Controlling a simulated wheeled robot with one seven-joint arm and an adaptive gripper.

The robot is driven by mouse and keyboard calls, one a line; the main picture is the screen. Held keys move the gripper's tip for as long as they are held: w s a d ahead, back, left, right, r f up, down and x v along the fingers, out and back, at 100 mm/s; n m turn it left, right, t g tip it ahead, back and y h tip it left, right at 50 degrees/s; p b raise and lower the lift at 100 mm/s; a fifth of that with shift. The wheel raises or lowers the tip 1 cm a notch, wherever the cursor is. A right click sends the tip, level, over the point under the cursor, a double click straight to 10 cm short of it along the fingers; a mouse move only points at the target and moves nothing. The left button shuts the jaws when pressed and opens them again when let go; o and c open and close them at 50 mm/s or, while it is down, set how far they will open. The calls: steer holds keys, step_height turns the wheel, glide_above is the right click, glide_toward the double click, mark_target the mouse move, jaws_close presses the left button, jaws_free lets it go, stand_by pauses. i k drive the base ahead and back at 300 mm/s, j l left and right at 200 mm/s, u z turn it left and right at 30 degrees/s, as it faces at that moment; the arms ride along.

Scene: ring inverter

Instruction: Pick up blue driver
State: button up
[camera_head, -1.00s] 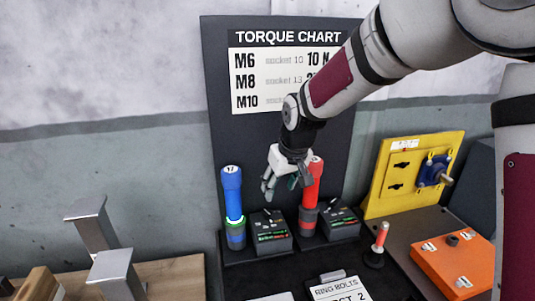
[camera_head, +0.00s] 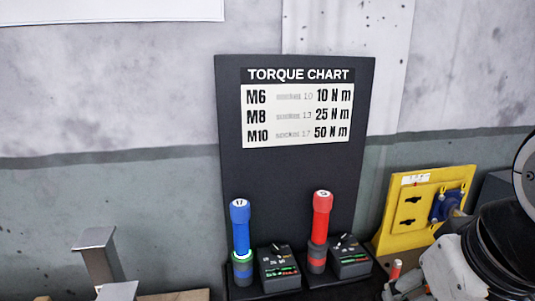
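The blue driver (camera_head: 241,229) stands upright at the left end of a dark shelf in front of the torque chart board. Its top is marked 17, and a green-lit ring shows near its base. My gripper (camera_head: 404,290) is at the lower right of the head view, well to the right of the blue driver and apart from it. Its fingers are mostly cut off by the bottom edge, so its opening cannot be made out.
A red driver (camera_head: 320,226) stands to the right, with a control box (camera_head: 279,269) between the drivers and another box (camera_head: 350,258) beside the red one. A yellow panel (camera_head: 408,226) stands at right. Grey metal posts (camera_head: 99,257) are at left.

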mark_target(240, 208)
steer(key=k+l+z, duration=0.1)
steer(key=z, duration=0.5)
steer(key=k+j, duration=0.1)
steer(key=j, duration=0.25)
steer(key=k+j, duration=0.1)
steer(key=j, duration=0.25)
steer(key=k+j+z, duration=0.1)
steer(key=j, duration=0.25)
steer(key=k+j, duration=0.15)
steer(key=j, duration=0.15)
steer(key=k+j, duration=0.1)
steer(key=j, duration=0.25)
steer(key=z, duration=0.05)
